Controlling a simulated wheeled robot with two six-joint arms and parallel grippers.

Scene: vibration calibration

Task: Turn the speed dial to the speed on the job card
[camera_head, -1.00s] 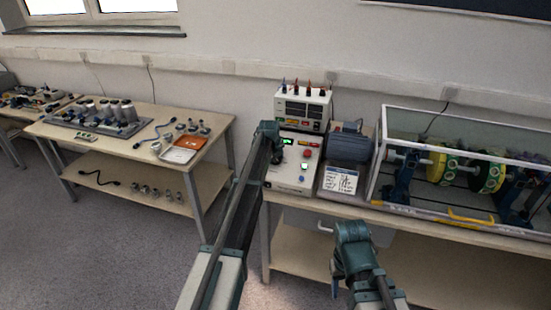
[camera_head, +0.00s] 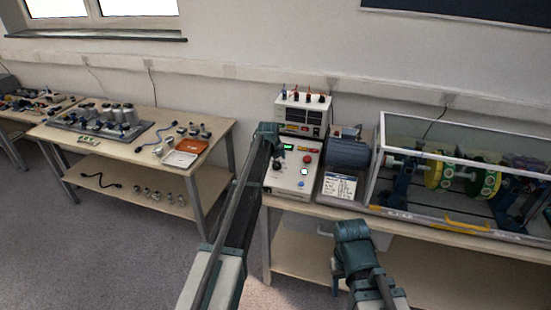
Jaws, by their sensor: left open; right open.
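The light control box (camera_head: 285,178) stands on the right bench, with a green display (camera_head: 288,147), a red button (camera_head: 307,159), a blue button (camera_head: 300,184) and a small lit screen (camera_head: 304,171). A dark knob, perhaps the speed dial (camera_head: 277,165), shows at its left, beside my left arm. The white job card (camera_head: 340,186) with handwriting lies in front of the motor; its text is too small to read. My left gripper (camera_head: 272,143) is at the box's left side, open; its fingers are mostly hidden. My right gripper (camera_head: 345,270) is open, low in front of the bench.
A grey motor (camera_head: 349,153) and a clear-walled case with yellow-green discs (camera_head: 440,172) stand right of the box. A meter unit (camera_head: 303,112) with several plugs stands behind it. Floor between is clear.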

